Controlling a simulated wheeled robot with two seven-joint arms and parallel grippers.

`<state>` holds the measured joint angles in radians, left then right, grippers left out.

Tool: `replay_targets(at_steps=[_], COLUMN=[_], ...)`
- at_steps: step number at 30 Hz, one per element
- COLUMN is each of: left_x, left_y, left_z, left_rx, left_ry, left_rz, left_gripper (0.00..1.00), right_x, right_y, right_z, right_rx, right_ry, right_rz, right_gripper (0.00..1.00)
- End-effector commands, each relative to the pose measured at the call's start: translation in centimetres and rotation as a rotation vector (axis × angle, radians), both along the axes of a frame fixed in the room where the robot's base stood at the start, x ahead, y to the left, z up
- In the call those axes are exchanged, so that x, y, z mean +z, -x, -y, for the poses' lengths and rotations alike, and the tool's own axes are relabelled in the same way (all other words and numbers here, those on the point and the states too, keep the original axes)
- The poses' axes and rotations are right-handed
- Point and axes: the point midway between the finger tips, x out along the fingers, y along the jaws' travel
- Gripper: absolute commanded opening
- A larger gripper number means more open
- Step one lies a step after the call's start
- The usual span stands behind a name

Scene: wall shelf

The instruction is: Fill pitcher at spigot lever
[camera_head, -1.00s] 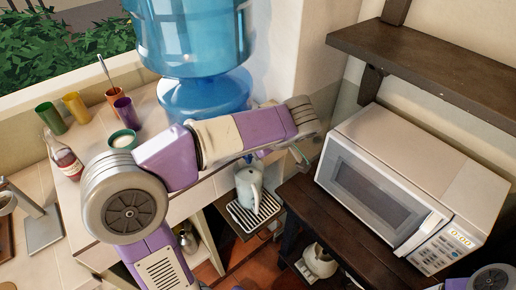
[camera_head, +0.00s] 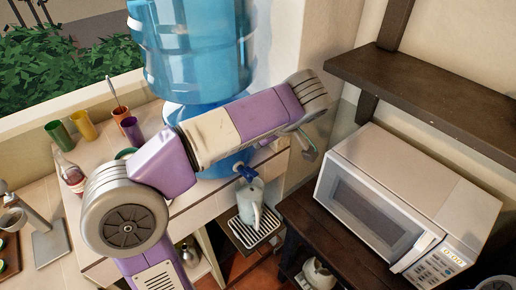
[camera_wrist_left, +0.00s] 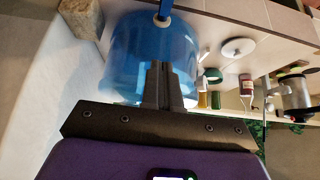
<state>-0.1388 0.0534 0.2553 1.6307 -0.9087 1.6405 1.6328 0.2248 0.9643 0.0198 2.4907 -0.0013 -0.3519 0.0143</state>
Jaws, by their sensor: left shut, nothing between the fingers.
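The pale blue pitcher (camera_head: 250,205) stands upright on the slatted drip tray (camera_head: 242,234), below the blue spigot (camera_head: 245,173). The large blue water jug (camera_head: 195,50) is above and behind, partly covered by my left arm. My left gripper (camera_head: 309,147) hangs at the arm's end, right of and above the pitcher, apart from it. In the left wrist view its fingers (camera_wrist_left: 164,84) are shut and empty in front of the jug. A blue stem with a pale round base shows there at the top; I cannot tell if it is the spigot. The pitcher's contents are hidden. My right gripper is out of view.
A white microwave (camera_head: 410,205) stands on the right under a dark wall shelf (camera_head: 435,95). Several coloured cups and a bottle (camera_head: 72,176) stand on the left counter. A pale kettle-like object (camera_head: 317,274) sits low beside the dark table.

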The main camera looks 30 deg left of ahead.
Motion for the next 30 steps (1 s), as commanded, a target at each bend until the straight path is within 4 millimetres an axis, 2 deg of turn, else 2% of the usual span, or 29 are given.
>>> replay_targets(at_steps=[3,7,30], left_x=[1.5,2.1,2.2], left_y=[0.0,0.1,0.1], left_z=[0.2,0.4,0.4], left_rx=[0.000,0.001,0.001], left_ry=[0.000,0.000,0.000], left_rz=[0.000,-0.001,-0.001], left_gripper=[0.00,0.00,0.00], right_x=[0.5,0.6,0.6], right_y=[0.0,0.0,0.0], right_z=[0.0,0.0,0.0], right_rx=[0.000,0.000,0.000], right_ry=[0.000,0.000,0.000], right_rz=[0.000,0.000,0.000], right_gripper=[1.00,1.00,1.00])
